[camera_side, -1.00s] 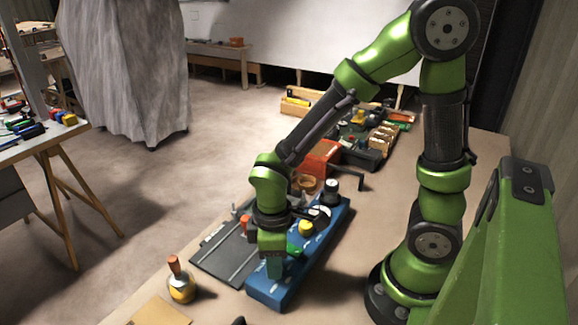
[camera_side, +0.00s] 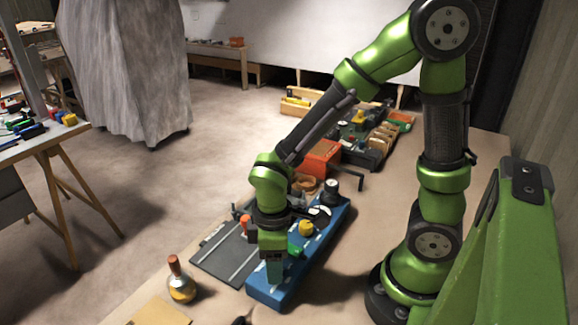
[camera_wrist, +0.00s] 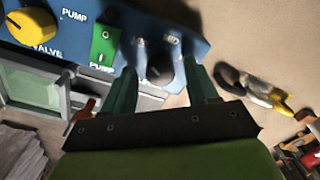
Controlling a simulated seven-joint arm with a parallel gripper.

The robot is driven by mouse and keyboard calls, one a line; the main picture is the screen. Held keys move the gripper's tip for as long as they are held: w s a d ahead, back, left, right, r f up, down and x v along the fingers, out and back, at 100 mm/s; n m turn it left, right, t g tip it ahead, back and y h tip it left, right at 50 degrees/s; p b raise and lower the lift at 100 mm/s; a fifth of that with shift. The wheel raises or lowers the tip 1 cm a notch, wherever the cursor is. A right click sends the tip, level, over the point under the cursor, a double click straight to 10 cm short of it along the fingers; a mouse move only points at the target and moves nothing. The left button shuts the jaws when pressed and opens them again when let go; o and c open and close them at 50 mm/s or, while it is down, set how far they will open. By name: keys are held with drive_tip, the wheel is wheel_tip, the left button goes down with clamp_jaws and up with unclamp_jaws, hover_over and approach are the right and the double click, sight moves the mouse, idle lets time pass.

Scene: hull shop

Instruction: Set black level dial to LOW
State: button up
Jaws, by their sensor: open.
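A blue control panel (camera_side: 325,228) lies on the bench and also fills the upper part of the wrist view (camera_wrist: 90,12). The black level dial (camera_wrist: 158,72) shows in the wrist view near the panel's edge, below two small pale labels that I cannot read clearly. My gripper (camera_wrist: 163,88) is open, with one finger on each side of the dial. I cannot tell whether either finger touches it, or which setting the dial points to. In the side view my gripper (camera_side: 274,272) is down at the panel's near end and hides the dial.
On the panel are a green PUMP switch (camera_wrist: 106,38) and a yellow VALVE knob (camera_wrist: 30,30). A dark railed plate (camera_side: 222,258) lies left of the panel. Bare bench lies between the panel and my base.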

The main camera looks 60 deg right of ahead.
wheel_tip(320, 180, up, 17)
drive_tip(key=shift+d, duration=0.15)
drive_tip(key=shift+w, duration=0.2)
idle(0.3)
drive_tip(key=s+d+r+m+t+y, duration=0.1)
drive_tip(key=s+d+m+t, duration=0.1)
drive_tip(key=d+m+t, duration=0.4)
drive_tip(key=m+t, duration=0.1)
drive_tip(key=m, duration=0.3)
drive_tip(key=shift+r+m+y, duration=0.35)
drive_tip(key=shift+m+y, duration=0.05)
drive_tip(key=shift+d, duration=0.1)
